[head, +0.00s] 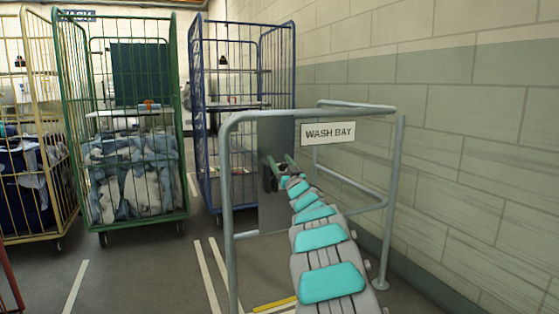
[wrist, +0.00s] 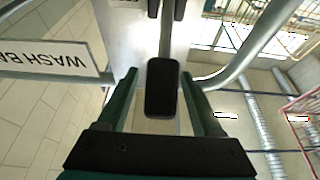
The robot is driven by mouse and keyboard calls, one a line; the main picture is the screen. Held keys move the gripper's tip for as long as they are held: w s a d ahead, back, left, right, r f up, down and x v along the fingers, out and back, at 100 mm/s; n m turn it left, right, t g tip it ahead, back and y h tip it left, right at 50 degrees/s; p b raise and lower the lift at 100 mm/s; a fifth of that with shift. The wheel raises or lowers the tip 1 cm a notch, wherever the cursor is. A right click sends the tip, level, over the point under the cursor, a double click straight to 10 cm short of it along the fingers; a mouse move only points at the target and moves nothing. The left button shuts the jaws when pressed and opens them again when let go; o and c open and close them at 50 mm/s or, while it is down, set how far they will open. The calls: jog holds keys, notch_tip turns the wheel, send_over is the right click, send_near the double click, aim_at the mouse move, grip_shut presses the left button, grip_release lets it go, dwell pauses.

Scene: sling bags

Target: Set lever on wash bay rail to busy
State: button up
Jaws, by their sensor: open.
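The wash bay rail (head: 398,150) is a grey tubular frame with a WASH BAY sign (head: 328,133) and a grey metal plate (head: 276,135) on its left part. In the wrist view the lever (wrist: 163,92) is a dark block-shaped grip on a grey stem, in front of the plate. My gripper (wrist: 159,74) is open, with its green fingers on either side of the grip and visible gaps between. In the head view my gripper (head: 279,160) is at the plate, and I cannot clearly tell the lever there. No busy marking is readable.
A block wall (head: 450,130) stands close on the right. Behind the rail are a blue cage trolley (head: 200,120), a green one (head: 72,130) with cloth, and a yellow one (head: 60,180). The sign (wrist: 50,58) is beside my fingers in the wrist view.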

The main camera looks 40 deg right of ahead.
jog(key=shift+w+r, duration=0.25)
jog(key=shift+w, duration=0.05)
jog(key=shift+c, duration=0.3)
grip_shut()
dwell(1.1)
